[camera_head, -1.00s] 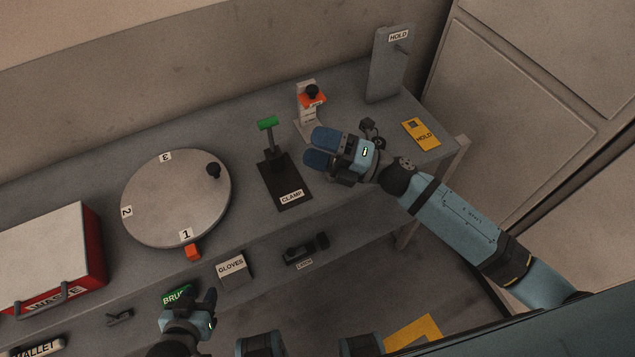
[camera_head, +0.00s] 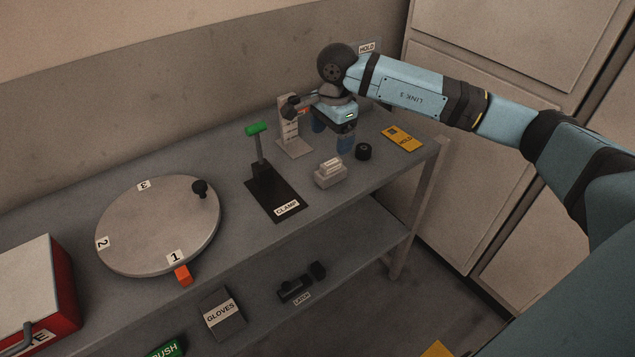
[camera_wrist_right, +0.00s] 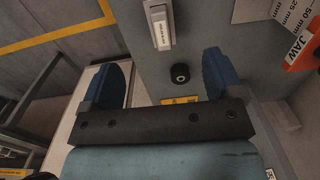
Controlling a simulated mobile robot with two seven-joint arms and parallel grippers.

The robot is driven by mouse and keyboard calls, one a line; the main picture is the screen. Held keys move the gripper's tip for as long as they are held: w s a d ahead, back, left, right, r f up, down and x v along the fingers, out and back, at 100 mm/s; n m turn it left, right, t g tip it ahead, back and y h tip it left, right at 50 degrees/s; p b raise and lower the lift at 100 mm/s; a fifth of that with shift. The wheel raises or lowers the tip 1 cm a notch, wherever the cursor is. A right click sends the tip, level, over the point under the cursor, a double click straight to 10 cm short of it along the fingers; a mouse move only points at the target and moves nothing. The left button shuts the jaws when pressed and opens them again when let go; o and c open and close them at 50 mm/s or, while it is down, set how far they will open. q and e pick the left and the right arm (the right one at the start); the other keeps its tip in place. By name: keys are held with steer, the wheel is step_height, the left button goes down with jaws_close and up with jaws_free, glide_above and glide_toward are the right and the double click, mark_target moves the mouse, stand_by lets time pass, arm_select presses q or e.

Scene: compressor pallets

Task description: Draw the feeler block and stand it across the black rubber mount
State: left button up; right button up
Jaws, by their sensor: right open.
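The feeler block (camera_head: 330,166) appears as a pale labelled piece seated in a grey holder (camera_head: 328,181) on the bench. It also shows at the top of the right wrist view (camera_wrist_right: 161,28). The black rubber mount (camera_head: 363,152) is a short black cylinder standing right of the holder; the right wrist view shows its round top with a pale centre (camera_wrist_right: 180,74). My right gripper (camera_head: 331,134) points down with blue fingers apart and empty, behind the block and left of the mount. In the right wrist view the mount lies between the fingers (camera_wrist_right: 164,76) in the picture, apart from both.
A white gauge post (camera_head: 292,132) with an orange jaw (camera_wrist_right: 303,46) stands close left of my gripper. The black clamp (camera_head: 270,196) with a green handle is farther left, then the numbered turntable (camera_head: 158,228).

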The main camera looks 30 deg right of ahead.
mark_target(331, 162)
steer(key=shift+w+d+r, duration=0.1)
steer(key=shift+d, duration=0.15)
arm_select(q)
steer(key=shift+w+d+r, duration=0.1)
steer(key=shift+d, duration=0.05)
arm_select(e)
steer(key=shift+d, duration=0.1)
arm_select(q)
steer(key=shift+d, duration=0.1)
arm_select(e)
steer(key=shift+f+b, duration=0.4)
steer(key=shift+f, duration=0.3)
step_height(331, 162, down, 7)
steer(key=b, duration=0.4)
steer(key=shift+w+r, duration=0.1)
steer(key=shift+f+b, duration=0.35)
steer(key=shift+f, duration=0.1)
arm_select(q)
step_height(331, 162, down, 2)
steer(key=shift+w+f, duration=0.1)
steer(key=shift+f, duration=0.05)
steer(key=shift+f, duration=0.35)
